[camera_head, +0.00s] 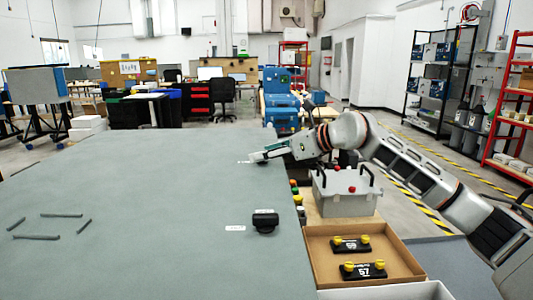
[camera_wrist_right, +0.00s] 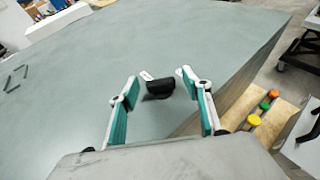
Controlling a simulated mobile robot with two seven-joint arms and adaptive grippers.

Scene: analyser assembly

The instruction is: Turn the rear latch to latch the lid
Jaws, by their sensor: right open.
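A large grey lid (camera_head: 130,200) fills the left and middle of the head view. A black latch (camera_head: 265,221) lies on it near its right edge, beside a small white label. My right gripper (camera_head: 254,157) is over the far right part of the lid, beside another white label (camera_head: 245,162). Any latch there is hidden behind the fingers in the head view. The right wrist view shows a black latch (camera_wrist_right: 158,88) with a label, between and beyond the open fingertips. I cannot tell whether they touch it. My left gripper is out of view.
A grey box (camera_head: 345,196) with black handles and a cardboard tray (camera_head: 325,276) holding black parts with yellow knobs stand at right. The lid's middle is clear.

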